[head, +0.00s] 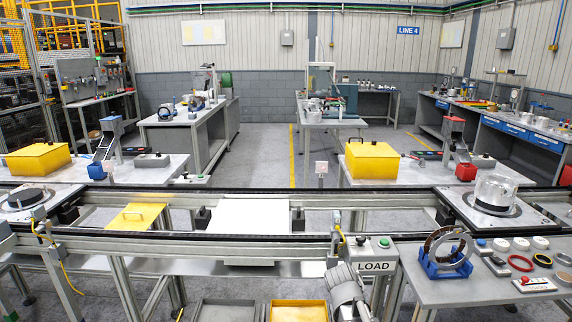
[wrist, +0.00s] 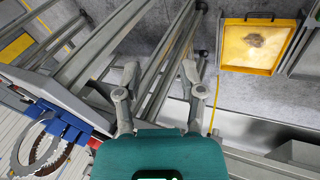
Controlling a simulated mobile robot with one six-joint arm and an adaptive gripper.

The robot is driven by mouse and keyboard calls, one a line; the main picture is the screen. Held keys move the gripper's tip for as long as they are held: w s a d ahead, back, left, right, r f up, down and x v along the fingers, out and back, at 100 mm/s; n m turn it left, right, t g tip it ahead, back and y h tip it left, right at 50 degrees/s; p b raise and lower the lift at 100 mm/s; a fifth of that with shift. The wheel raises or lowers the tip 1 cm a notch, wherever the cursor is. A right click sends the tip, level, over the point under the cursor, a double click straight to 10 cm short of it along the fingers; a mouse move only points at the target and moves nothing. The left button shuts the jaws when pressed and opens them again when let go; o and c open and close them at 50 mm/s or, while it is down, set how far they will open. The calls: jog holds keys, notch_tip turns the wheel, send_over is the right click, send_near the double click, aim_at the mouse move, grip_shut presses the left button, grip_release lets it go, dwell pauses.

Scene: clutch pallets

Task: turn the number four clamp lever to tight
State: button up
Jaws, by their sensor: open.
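No clamp lever with a number four can be made out in either view. A pallet (head: 455,206) with a shiny metal housing (head: 494,190) sits on the conveyor at the right of the head view. Another pallet (head: 10,212) with a dark disc (head: 32,196) sits at the far left. Any levers on them are too small to tell. My gripper (wrist: 160,74) is open and empty in the wrist view, its fingers spread over conveyor frame bars and floor, apart from both pallets. Part of my arm shows low in the head view, near the LOAD sign.
The conveyor rail (head: 270,238) runs across the front. A side bench (head: 425,290) at right holds a blue cradle (head: 446,265) with a metal ring, also in the wrist view (wrist: 72,130). A yellow tray (head: 298,312) lies low, also in the wrist view (wrist: 228,66).

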jog(key=s+a+r+n+g+y+p, duration=0.1)
jog(key=s+a+r+n+y+p, duration=0.1)
jog(key=s+a+r+y+p, duration=0.2)
jog(key=shift+s+a+r+y+p, duration=0.25)
jog(key=shift+s+r+y+p, duration=0.35)
jog(key=shift+s+r+p, duration=0.3)
jog(key=shift+f, duration=0.1)
dwell(0.7)
jog(key=shift+f, duration=0.1)
